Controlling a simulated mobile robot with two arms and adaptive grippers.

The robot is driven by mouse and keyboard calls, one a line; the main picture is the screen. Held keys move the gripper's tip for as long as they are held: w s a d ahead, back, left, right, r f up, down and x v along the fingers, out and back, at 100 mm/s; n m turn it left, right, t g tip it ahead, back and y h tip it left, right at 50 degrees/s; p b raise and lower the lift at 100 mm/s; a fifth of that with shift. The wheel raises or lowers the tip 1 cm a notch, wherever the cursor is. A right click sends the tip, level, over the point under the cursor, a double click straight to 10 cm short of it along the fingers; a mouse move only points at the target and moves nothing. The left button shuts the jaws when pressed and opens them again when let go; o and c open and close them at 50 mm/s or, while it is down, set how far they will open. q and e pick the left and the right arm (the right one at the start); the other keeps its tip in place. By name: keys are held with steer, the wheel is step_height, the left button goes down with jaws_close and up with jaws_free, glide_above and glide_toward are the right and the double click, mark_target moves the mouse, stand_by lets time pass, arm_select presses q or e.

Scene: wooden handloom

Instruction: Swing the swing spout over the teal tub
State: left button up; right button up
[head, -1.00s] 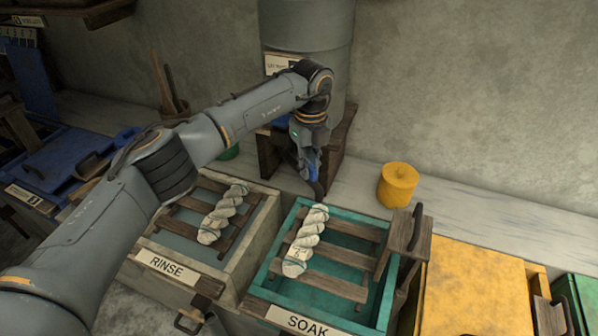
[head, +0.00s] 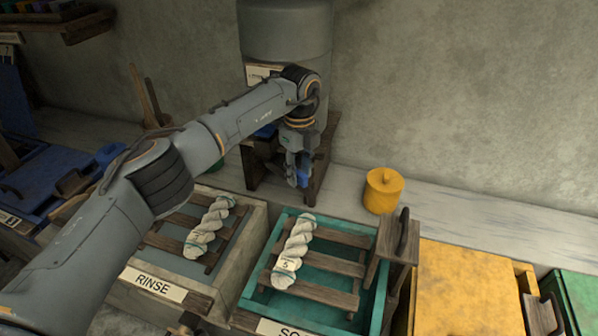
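The teal tub (head: 258,272) stands at front centre, labelled as the soak tub. Wooden slats cross it, and a pale twisted skein (head: 295,250) lies on them. A grey tank (head: 285,35) stands behind it on a dark wooden stand (head: 318,170). My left gripper (head: 302,178) points down in front of this stand, behind the teal tub's far rim. Blue shows at its fingers; whether they are open or touch anything is too small to tell. I cannot make out the swing spout; the arm and gripper cover the area below the tank. My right gripper is not in view.
The rinse tub (head: 232,262) with another skein (head: 210,226) is left of the teal tub. A yellow canister (head: 383,191) stands on the pale ledge behind. A wooden block with a handle (head: 398,238) sits at the tub's right edge, beside a yellow lid (head: 465,285).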

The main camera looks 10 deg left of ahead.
arm_select(q)
step_height(320, 180, up, 12)
stand_by(0.7)
steer(key=shift+f, duration=0.1)
